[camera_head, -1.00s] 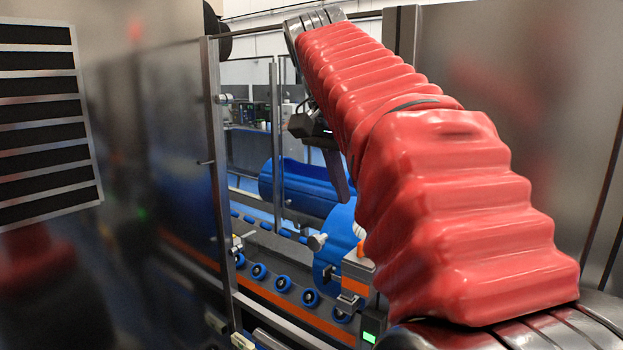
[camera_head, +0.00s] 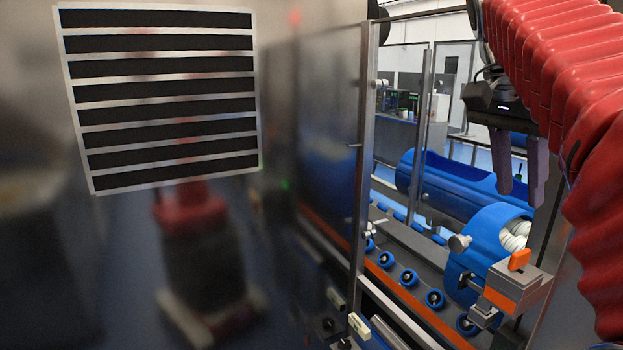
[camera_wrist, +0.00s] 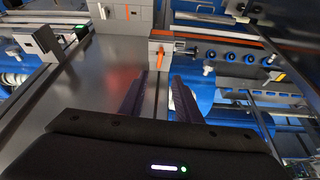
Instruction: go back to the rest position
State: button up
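My gripper (camera_head: 518,198) hangs from the red-sleeved arm at the right of the head view. Its two dark fingers point down, spread apart with nothing between them. In the wrist view the gripper (camera_wrist: 160,78) also shows a clear gap between its fingers. In the head view it appears in front of a long blue tub (camera_head: 450,185) and above a blue rounded carrier (camera_head: 485,235) with white contents. I see no contact with either, though the depth between them is hard to judge.
A metal-framed opening with a post (camera_head: 366,150) borders the blue rollers (camera_head: 408,278) and orange-striped rail. A grey block with an orange part (camera_head: 519,260) sits beside the carrier. A slatted panel (camera_head: 160,95) is on the blurry, reflective wall at left.

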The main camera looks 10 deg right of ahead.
jog(key=w+a+f+n+t+y, duration=0.1)
jog(key=w+a+f+n, duration=0.1)
jog(key=f+n, duration=0.35)
jog(key=w+a+f+n+t, duration=0.1)
jog(key=w+a+f+n, duration=0.2)
jog(key=f, duration=0.5)
jog(key=s+a+f+n+t+y, duration=0.2)
jog(key=s+a+f+n, duration=0.4)
jog(key=s+a+f, duration=0.8)
jog(key=shift+a+f+y, duration=0.7)
jog(key=shift+a+f, duration=0.55)
jog(key=shift+f, duration=0.55)
